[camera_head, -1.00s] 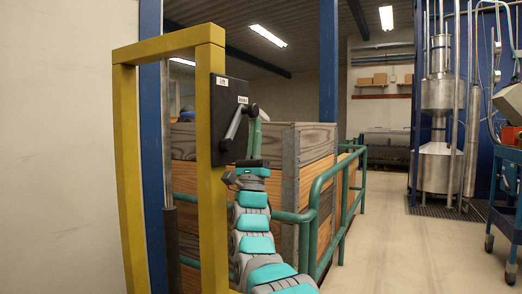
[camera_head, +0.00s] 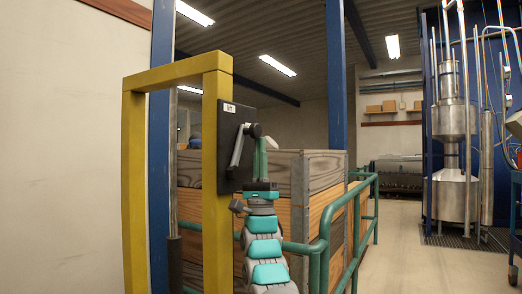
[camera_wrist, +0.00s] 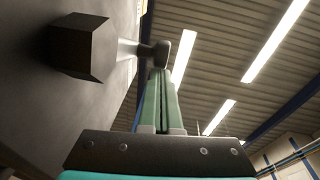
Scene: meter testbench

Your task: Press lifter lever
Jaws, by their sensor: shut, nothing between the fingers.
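The lifter lever (camera_head: 237,150) is a grey bar on a black panel (camera_head: 224,178) fixed to a yellow frame. It slants from a dark knob (camera_head: 255,130) at the upper right down to the left. My gripper (camera_head: 261,141) is just below the knob, with its green fingers pointing up. In the wrist view, the shut, empty fingers (camera_wrist: 161,74) end right at the dark knob (camera_wrist: 159,54); I cannot tell whether they touch it. A pale rod (camera_wrist: 126,49) and a dark faceted block (camera_wrist: 82,48) show to the left.
The yellow frame (camera_head: 215,200) stands left of my arm. Wooden crate walls (camera_head: 275,170) are behind the lever, and a green railing (camera_head: 318,250) runs to the right. The floor (camera_head: 410,265) at the right is open, with steel tanks (camera_head: 454,150) beyond.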

